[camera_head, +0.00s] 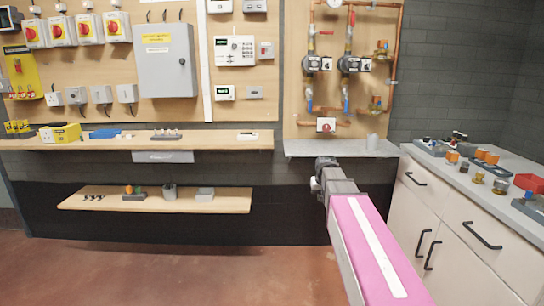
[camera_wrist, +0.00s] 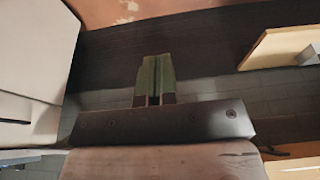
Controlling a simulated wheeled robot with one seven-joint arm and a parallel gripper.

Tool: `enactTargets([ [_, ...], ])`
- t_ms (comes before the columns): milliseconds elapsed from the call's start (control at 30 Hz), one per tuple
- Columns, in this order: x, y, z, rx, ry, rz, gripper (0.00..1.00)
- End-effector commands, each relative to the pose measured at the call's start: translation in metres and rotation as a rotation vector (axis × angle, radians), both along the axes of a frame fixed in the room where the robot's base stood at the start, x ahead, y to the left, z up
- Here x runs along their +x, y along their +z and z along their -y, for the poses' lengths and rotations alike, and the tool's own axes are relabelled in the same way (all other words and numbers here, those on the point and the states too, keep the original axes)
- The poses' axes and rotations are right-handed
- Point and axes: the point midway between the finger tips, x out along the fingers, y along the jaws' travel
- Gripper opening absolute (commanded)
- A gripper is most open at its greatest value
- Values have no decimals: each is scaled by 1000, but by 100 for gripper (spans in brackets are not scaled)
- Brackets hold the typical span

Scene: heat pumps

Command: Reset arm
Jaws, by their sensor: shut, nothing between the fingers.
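My gripper (camera_wrist: 155,72) shows in the wrist view with its two greenish fingers side by side and closed, with nothing between them. In the head view my pink arm reaches forward from the lower right, and its grey wrist end is just in front of the small grey ledge (camera_head: 300,147). The fingers themselves cannot be made out in the head view. My gripper appears apart from the ledge, the cabinet and the shelves.
A white drawer cabinet (camera_head: 445,218) with a grey top holding fittings stands right of my arm. A wooden shelf (camera_head: 90,144) and a lower shelf (camera_head: 225,201) are at left. Copper pipes with two pumps (camera_head: 312,64) hang above the ledge. Open floor (camera_head: 180,270) lies at lower left.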

Motion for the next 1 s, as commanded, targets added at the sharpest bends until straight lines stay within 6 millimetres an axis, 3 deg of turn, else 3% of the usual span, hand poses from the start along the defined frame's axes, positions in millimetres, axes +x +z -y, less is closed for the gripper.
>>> enactTargets([
  [33, -24, -22, -3, 1, 0, -27, 0],
  [200, -82, -79, -9, 2, -3, -105, 0],
  [400, -154, -135, -15, 2, -5, -195, 0],
  [533, -192, -159, -17, 1, -8, -242, 0],
  [700, -220, -177, -19, 0, -9, -277, 0],
  [1000, -225, -181, -20, 0, -9, -285, 0],
])
